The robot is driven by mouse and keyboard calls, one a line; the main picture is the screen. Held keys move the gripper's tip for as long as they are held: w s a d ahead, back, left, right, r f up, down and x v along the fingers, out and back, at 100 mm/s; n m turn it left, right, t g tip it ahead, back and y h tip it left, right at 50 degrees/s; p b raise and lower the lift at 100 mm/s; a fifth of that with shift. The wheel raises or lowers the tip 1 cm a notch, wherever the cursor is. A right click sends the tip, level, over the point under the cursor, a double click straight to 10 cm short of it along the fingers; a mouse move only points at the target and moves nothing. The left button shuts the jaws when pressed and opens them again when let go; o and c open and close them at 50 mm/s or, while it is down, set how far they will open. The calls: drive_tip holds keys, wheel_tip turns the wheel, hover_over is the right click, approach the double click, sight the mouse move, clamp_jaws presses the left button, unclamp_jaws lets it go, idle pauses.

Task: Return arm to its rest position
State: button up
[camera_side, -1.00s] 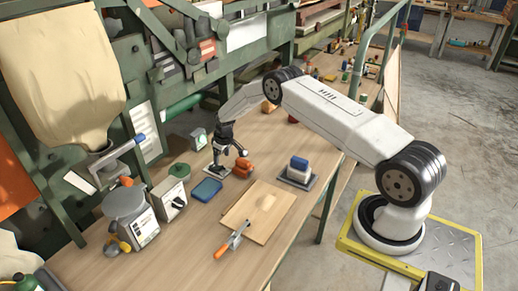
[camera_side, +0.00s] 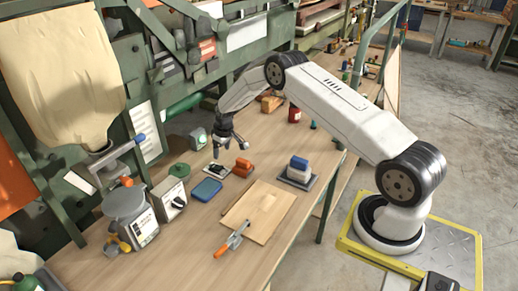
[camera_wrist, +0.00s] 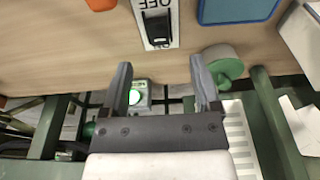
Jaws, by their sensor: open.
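My gripper (camera_side: 230,148) is open and empty in the side view, hanging above the workbench (camera_side: 262,150) near the switch plate. In the wrist view, my gripper (camera_wrist: 160,88) shows two dark fingers spread apart with nothing between them. The switch plate (camera_side: 216,171) lies flat on the bench just below the fingers. In the wrist view the switch plate (camera_wrist: 157,22) has a black rocker and the word OFF. It is apart from the fingertips.
An orange block (camera_side: 243,167), a blue tray (camera_side: 206,190) and a grey dial box (camera_side: 170,198) stand close by. Green machine frame rises behind.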

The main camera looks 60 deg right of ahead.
drive_tip(key=s+a+r, duration=1.1)
drive_tip(key=a+r, duration=0.1)
drive_tip(key=r, duration=0.2)
drive_tip(key=s+a+r, duration=0.2)
drive_tip(key=s+a, duration=0.1)
drive_tip(key=s, duration=0.6)
drive_tip(key=s+a+r, duration=0.2)
drive_tip(key=s+a, duration=0.2)
drive_tip(key=s, duration=0.5)
drive_tip(key=shift+s+a+r+t, duration=0.15)
drive_tip(key=shift+a+t, duration=0.1)
drive_tip(key=shift+t, duration=0.05)
